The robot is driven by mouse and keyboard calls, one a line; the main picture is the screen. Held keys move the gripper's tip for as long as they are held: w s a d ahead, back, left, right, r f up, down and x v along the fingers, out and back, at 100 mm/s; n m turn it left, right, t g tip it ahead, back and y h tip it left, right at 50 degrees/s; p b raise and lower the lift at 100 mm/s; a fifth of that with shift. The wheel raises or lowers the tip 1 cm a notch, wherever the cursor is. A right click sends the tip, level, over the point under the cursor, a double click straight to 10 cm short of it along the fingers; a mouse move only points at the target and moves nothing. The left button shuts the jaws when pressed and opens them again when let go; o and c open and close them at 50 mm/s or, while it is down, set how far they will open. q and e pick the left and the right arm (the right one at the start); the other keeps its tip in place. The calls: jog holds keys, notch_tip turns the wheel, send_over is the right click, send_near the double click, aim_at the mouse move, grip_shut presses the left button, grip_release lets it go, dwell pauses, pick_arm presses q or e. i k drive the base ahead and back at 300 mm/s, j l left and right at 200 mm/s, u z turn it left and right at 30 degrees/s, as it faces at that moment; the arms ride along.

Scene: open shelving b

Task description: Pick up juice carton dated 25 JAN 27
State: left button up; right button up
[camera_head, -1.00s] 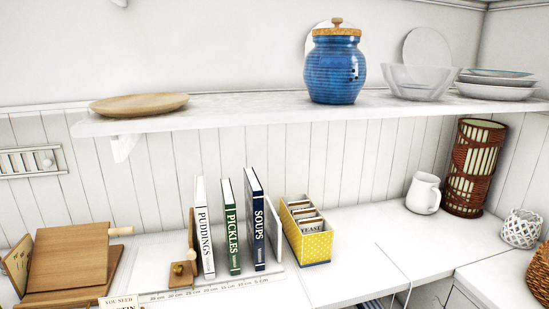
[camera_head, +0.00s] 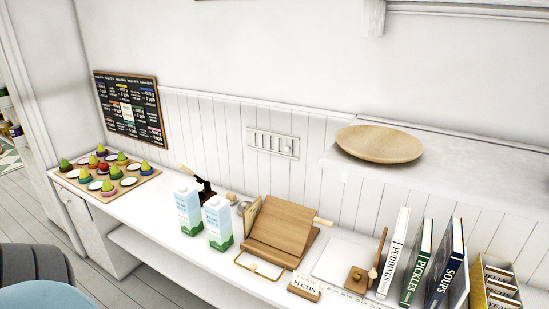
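Two juice cartons stand upright side by side on the white counter, left of the wooden book stand. The left carton (camera_head: 188,211) is white, pale blue and green. The right carton (camera_head: 217,223) looks the same and stands a little nearer to me. Their date print is too small to read, so I cannot tell which is dated 25 JAN 27. Neither gripper shows in this view.
A wooden book stand (camera_head: 282,232) and a PECTIN sign (camera_head: 303,288) are right of the cartons. Upright books (camera_head: 394,252) stand further right. A tray of fruit-like pieces (camera_head: 106,173) is at the far left. A shelf holds a wooden plate (camera_head: 379,144).

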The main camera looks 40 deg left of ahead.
aim_at(186, 196)
jog(key=u, duration=2)
jog(key=i+j, duration=0.15)
jog(key=j, duration=0.15)
jog(key=i+j+z, duration=0.1)
jog(key=j, duration=0.2)
jog(key=i+j, duration=0.1)
jog(key=j, duration=0.2)
jog(key=i+j, duration=0.15)
jog(key=j, duration=0.15)
jog(key=z, duration=0.05)
